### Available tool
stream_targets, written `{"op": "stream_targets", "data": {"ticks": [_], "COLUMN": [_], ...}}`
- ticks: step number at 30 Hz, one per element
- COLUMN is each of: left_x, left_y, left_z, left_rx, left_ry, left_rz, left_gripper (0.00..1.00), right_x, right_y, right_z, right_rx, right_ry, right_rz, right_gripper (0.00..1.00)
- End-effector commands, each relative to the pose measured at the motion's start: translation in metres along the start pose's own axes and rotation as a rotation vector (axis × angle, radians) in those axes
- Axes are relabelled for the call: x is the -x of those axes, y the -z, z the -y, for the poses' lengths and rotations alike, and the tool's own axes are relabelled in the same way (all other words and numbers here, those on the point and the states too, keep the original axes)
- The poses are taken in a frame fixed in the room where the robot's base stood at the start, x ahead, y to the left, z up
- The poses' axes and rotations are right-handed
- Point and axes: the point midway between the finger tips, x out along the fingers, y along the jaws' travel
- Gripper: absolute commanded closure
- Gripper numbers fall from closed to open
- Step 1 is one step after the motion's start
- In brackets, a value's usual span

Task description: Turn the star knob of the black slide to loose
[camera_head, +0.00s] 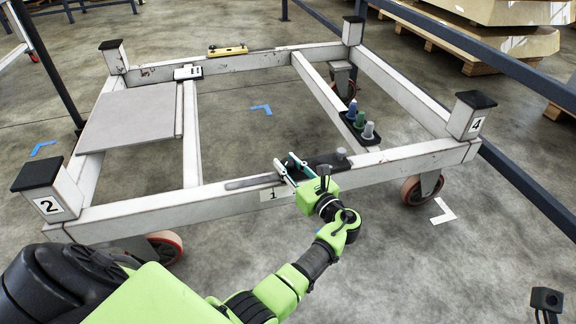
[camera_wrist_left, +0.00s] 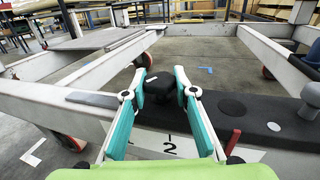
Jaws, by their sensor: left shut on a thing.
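The black slide (camera_head: 322,161) lies on the trolley's front beam, behind a label reading 1; its dark plate runs across the left wrist view (camera_wrist_left: 260,118). The black star knob (camera_wrist_left: 159,86) stands up from the slide between my left gripper's teal fingers. My left gripper (camera_head: 285,160) reaches the beam from the front right and is shut on the knob, one finger on each side in the left wrist view (camera_wrist_left: 160,78). My right gripper is not in view.
The pale trolley frame (camera_head: 130,210) has black-capped corner posts and wheels. A grey panel (camera_head: 130,122) lies across its left side. A tray with several small bottles (camera_head: 360,120) sits at right. A grey peg (camera_head: 341,153) and red lever (camera_wrist_left: 233,140) stand near the gripper.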

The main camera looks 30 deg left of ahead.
Motion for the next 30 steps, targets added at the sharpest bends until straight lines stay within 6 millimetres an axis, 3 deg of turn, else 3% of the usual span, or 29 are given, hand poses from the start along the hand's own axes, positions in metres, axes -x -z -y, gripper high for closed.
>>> {"op": "stream_targets", "data": {"ticks": [10,11,13,24,30], "left_x": [-0.001,-0.001,-0.001,-0.001,-0.001], "left_y": [-0.001,-0.001,-0.001,-0.003,-0.027], "left_z": [0.0,0.0,0.0,0.0,0.0], "left_rx": [0.001,0.001,0.001,0.002,0.005], "left_ry": [-0.004,-0.003,-0.003,-0.002,-0.003], "left_rz": [0.002,0.002,0.002,0.001,0.002], "left_gripper": [0.95,0.72,0.56,0.56,0.56], "right_x": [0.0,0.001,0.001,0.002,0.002], "right_y": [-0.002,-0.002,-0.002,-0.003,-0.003], "right_z": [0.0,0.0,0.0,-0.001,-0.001], "right_rx": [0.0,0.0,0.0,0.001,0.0], "right_ry": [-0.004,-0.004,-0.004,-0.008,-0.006], "right_rz": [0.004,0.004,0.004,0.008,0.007], "right_gripper": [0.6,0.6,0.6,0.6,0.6]}}
